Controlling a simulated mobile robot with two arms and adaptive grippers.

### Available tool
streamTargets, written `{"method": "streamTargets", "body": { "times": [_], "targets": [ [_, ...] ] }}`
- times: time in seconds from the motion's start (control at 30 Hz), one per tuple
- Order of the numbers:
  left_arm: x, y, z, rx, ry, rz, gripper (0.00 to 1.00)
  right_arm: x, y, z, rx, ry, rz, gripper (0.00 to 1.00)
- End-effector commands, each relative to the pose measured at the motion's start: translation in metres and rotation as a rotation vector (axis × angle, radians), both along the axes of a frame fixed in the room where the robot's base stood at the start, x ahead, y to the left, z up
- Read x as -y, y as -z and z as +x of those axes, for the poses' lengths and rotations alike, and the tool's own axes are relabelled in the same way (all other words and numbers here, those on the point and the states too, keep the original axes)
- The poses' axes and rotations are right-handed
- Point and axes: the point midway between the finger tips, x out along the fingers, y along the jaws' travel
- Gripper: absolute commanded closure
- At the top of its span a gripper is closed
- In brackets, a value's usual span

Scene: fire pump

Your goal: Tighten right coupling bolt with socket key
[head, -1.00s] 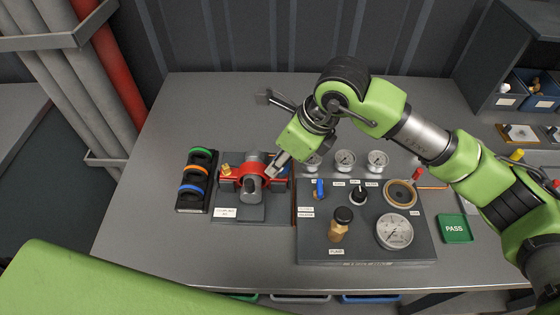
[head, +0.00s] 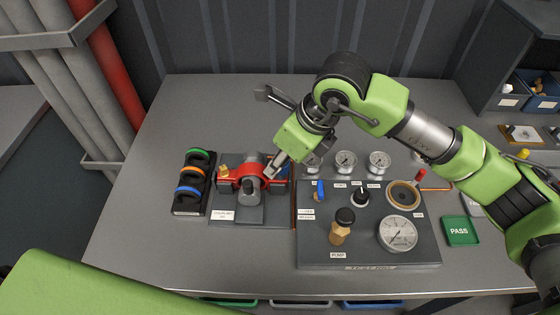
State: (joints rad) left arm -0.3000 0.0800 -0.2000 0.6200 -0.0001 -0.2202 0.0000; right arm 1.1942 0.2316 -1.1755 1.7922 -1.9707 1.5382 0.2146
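The coupling (head: 252,172), a red clamp body around a grey cylinder, sits in a dark fixture on the bench, left of centre. A small brass-coloured part (head: 224,171) shows at its left end. My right gripper (head: 272,170) points down and left, with its fingers at the right end of the coupling. The fingers and my wrist cover that end, so the right bolt is hidden. I cannot make out a socket key in the fingers or whether they are closed. My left gripper is out of view; only a green arm link shows at lower left.
A rack of coloured rings (head: 194,183) stands left of the fixture. The test panel (head: 365,256), with gauges, a knob and a brass pump part, is close on the right. A green PASS tray (head: 461,231) lies farther right. The bench's back left is clear.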

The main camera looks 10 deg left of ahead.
Motion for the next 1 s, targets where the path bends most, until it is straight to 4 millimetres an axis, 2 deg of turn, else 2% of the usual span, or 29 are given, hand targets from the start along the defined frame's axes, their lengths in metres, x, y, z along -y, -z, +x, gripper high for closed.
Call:
{"method": "streamTargets", "body": {
  "times": [0.23,1.0],
  "targets": [
    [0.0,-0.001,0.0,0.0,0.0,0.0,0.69,0.0,-0.002,-0.003,-0.006,-0.014,-0.002,0.99],
    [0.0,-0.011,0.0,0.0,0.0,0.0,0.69,0.0,-0.035,0.0,0.0,-0.01,0.0,0.99]
  ]
}}
